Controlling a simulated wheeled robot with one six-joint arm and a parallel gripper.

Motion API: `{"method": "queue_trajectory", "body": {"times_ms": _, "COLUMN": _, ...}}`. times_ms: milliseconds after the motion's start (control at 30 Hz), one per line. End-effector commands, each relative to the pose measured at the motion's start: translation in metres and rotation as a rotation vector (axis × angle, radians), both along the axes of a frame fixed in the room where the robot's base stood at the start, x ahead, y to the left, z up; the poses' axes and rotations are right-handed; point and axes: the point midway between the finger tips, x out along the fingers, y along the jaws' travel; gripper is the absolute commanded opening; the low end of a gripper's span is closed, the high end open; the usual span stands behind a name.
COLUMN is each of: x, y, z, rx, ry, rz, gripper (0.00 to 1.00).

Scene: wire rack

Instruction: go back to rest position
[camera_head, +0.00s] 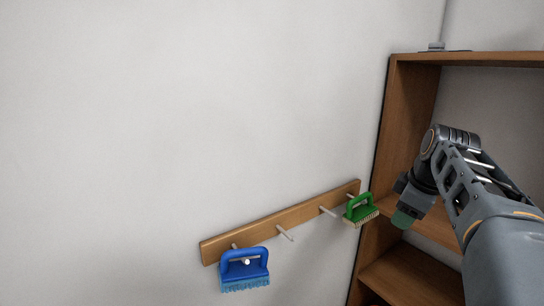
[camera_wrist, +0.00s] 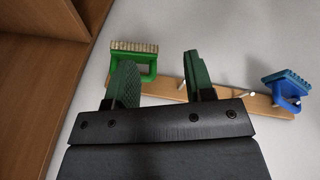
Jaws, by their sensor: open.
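My gripper (camera_wrist: 160,82) is open in the wrist view, with two green fingers apart and nothing between them but part of the peg rail and wall. In the head view my gripper (camera_head: 402,218) hangs at the right, in front of the wooden shelf and to the right of the green brush. The green brush (camera_head: 358,208) hangs at the right end of the rail. In the wrist view the green brush (camera_wrist: 134,62) shows beside and partly behind the left finger; I cannot tell whether they touch.
A wooden peg rail (camera_head: 290,216) with several pegs is fixed to the white wall. A blue brush (camera_head: 245,268) hangs at its left end. The wooden shelf (camera_head: 405,95) stands close at the right. Free room lies above the rail.

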Motion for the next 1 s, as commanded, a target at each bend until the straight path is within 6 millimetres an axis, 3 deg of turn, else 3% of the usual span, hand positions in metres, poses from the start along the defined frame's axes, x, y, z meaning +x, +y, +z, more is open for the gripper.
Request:
{"method": "queue_trajectory", "body": {"times_ms": 200, "x": -0.029, "y": 0.034, "z": -0.069, "rx": 0.138, "ry": -0.003, "rz": -0.580, "gripper": 0.49}}
{"method": "queue_trajectory", "body": {"times_ms": 333, "x": -0.060, "y": 0.062, "z": -0.115, "rx": 0.214, "ry": -0.023, "rz": -0.848, "gripper": 0.49}}
{"method": "queue_trajectory", "body": {"times_ms": 467, "x": -0.093, "y": 0.089, "z": -0.156, "rx": 0.262, "ry": -0.041, "rz": -0.972, "gripper": 0.49}}
{"method": "queue_trajectory", "body": {"times_ms": 600, "x": -0.125, "y": 0.111, "z": -0.186, "rx": 0.257, "ry": -0.043, "rz": -0.922, "gripper": 0.49}}
{"method": "queue_trajectory", "body": {"times_ms": 700, "x": -0.136, "y": 0.121, "z": -0.190, "rx": 0.260, "ry": -0.050, "rz": -0.879, "gripper": 0.49}}
{"method": "queue_trajectory", "body": {"times_ms": 1000, "x": -0.137, "y": 0.130, "z": -0.183, "rx": 0.274, "ry": -0.072, "rz": -0.835, "gripper": 0.49}}
